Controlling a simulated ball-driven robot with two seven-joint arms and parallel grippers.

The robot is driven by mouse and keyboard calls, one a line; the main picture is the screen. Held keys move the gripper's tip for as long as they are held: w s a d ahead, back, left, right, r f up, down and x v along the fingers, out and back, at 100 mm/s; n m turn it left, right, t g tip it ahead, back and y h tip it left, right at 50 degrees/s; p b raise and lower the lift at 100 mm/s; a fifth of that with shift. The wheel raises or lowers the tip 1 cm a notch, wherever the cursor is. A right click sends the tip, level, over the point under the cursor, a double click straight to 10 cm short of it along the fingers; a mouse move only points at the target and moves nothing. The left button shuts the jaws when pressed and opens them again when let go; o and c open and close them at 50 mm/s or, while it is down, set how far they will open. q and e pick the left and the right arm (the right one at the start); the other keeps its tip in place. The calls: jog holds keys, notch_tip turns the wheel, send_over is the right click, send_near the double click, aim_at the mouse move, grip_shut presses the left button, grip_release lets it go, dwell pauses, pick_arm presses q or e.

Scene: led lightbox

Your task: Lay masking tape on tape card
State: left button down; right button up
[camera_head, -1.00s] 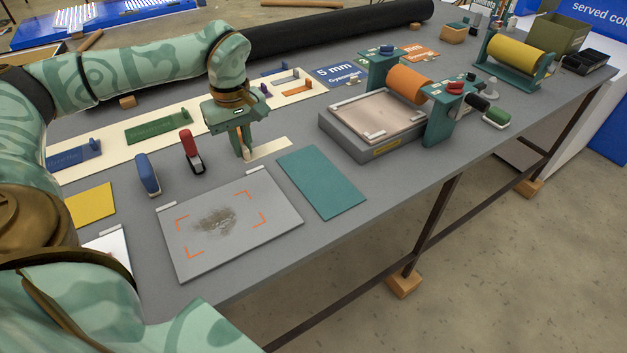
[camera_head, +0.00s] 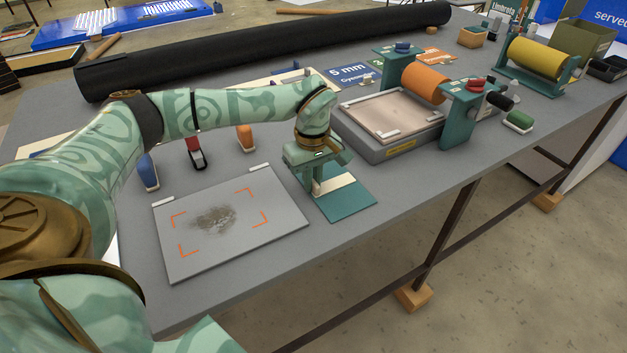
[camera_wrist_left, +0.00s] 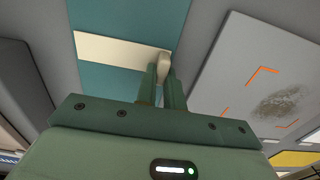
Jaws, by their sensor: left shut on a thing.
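The masking tape is a cream strip (camera_head: 340,182) over the teal tape card (camera_head: 348,206). In the left wrist view the tape (camera_wrist_left: 112,49) runs across the card (camera_wrist_left: 105,83), with its thicker end between my fingertips. My left gripper (camera_head: 315,190) points down above the card's left edge and is shut on that end; its fingers also show in the left wrist view (camera_wrist_left: 161,88). I cannot tell whether the strip touches the card. My right gripper is not in view.
A grey plate (camera_head: 230,222) with orange corner marks and a dark smudge lies left of the card. A press bed (camera_head: 385,118) with an orange roller (camera_head: 425,82) stands behind, to the right. Blue (camera_head: 148,170), red (camera_head: 196,152) and orange (camera_head: 244,137) tools stand behind the plate.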

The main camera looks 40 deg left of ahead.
pick_arm(q)
jog(key=shift+r, duration=0.1)
jog(key=c, duration=1.5)
grip_release()
notch_tip(320, 180, up, 12)
jog(key=p, duration=0.3)
jog(key=shift+p, duration=0.4)
